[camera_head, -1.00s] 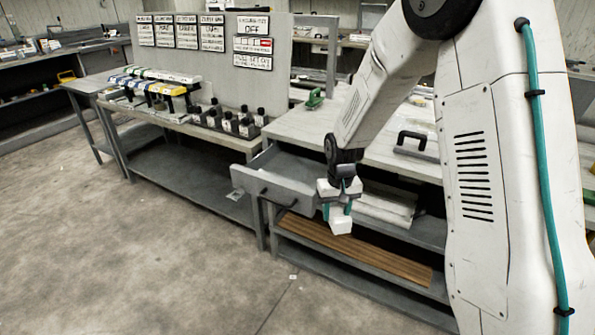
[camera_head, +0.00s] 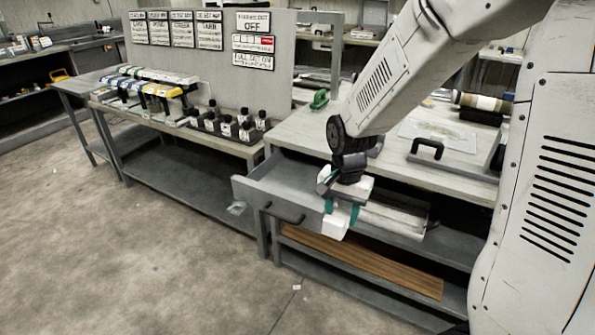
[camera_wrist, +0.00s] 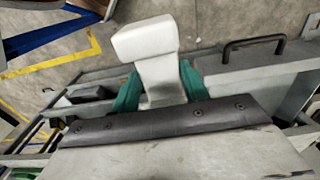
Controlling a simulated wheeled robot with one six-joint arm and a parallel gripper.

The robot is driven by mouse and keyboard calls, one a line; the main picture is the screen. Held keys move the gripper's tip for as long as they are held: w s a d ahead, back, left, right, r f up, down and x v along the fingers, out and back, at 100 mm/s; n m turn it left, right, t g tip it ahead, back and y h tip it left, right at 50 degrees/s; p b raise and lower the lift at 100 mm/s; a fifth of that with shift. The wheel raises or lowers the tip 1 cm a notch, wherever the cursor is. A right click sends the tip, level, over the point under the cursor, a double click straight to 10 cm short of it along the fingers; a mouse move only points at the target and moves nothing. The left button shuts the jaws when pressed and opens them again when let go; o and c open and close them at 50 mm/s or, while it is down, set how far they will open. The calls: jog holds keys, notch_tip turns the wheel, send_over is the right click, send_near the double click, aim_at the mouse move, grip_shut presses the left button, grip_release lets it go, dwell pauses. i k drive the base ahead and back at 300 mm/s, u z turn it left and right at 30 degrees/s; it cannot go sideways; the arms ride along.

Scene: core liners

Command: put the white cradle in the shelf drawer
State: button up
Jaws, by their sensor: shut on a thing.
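The white cradle (camera_head: 336,226) is held between the teal fingers of my gripper (camera_head: 341,209), which is shut on it. In the wrist view the cradle (camera_wrist: 150,58) stands out from between the two teal fingers of my gripper (camera_wrist: 157,88). The shelf drawer (camera_head: 285,187) is pulled open under the bench top, with a dark handle (camera_head: 283,213) on its front. My gripper is just right of the drawer in the head view, in front of the shelf. In the wrist view the drawer handle (camera_wrist: 254,46) shows at upper right. The drawer's floor is largely hidden.
The bench top (camera_head: 300,130) above the drawer bears a green object (camera_head: 319,99) and a dark handle (camera_head: 426,150). A lower shelf holds a brown slatted board (camera_head: 360,262). A bench at left holds a tray of black-capped bottles (camera_head: 228,126).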

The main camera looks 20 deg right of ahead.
aim_at(296, 180)
jog(key=z, duration=0.05)
jog(key=i, duration=1.15)
